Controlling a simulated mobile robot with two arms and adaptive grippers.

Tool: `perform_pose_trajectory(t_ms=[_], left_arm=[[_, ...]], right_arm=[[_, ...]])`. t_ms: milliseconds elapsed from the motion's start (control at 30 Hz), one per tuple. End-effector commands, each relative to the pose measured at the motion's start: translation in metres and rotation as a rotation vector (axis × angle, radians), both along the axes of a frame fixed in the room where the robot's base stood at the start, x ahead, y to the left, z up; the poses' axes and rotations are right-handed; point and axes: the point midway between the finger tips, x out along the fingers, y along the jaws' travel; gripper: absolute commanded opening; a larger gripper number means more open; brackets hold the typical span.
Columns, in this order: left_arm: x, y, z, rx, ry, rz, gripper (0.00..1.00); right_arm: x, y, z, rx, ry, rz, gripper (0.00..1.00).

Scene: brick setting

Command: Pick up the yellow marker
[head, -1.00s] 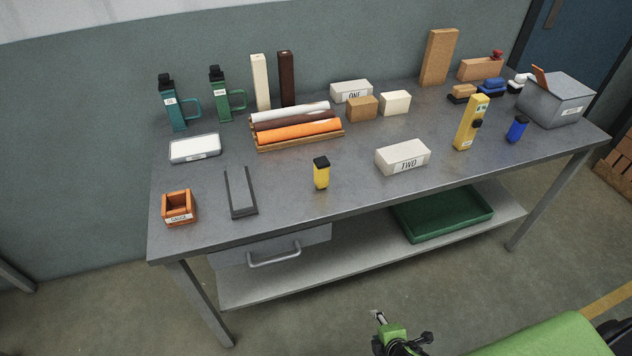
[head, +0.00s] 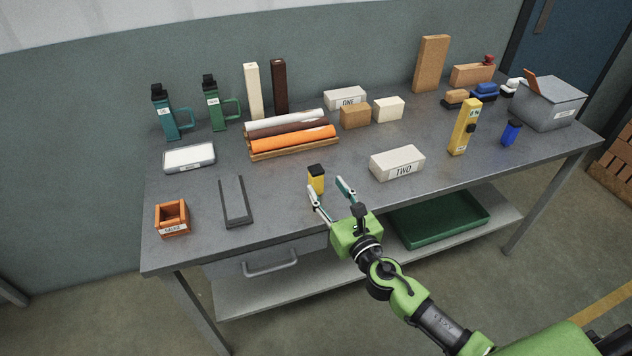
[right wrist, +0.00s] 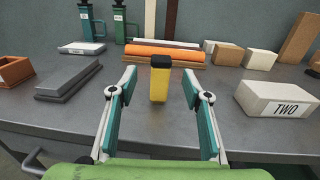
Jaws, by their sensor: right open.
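The yellow marker (head: 316,181), short and thick with a black cap, stands upright near the front edge of the grey workbench (head: 280,205). My right gripper (head: 329,188) is open at the bench's front edge, its fingers reaching toward the marker. In the right wrist view the marker (right wrist: 160,82) stands between and beyond the two open fingertips (right wrist: 160,85), with gaps on both sides. Nothing is held. In the head view a finger hides a little of the marker's lower part. My left gripper is not in view.
A white block labelled TWO (head: 397,162) stands right of the marker. Orange, brown and white rolls (head: 292,139) lie behind. The bench around the marker is clear.

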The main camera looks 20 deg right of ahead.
Motion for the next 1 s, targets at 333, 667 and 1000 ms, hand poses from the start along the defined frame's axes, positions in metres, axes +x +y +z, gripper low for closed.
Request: perform_pose_trajectory(t_ms=[333,667,1000], left_arm=[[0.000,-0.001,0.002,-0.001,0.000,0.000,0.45],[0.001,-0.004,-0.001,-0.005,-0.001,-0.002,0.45],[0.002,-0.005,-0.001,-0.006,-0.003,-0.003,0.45]], right_arm=[[0.033,0.004,-0.001,0.003,0.001,0.000,0.44],[0.076,0.006,-0.004,0.004,0.001,0.000,0.44],[0.080,0.006,-0.004,0.004,0.002,0.001,0.31]])
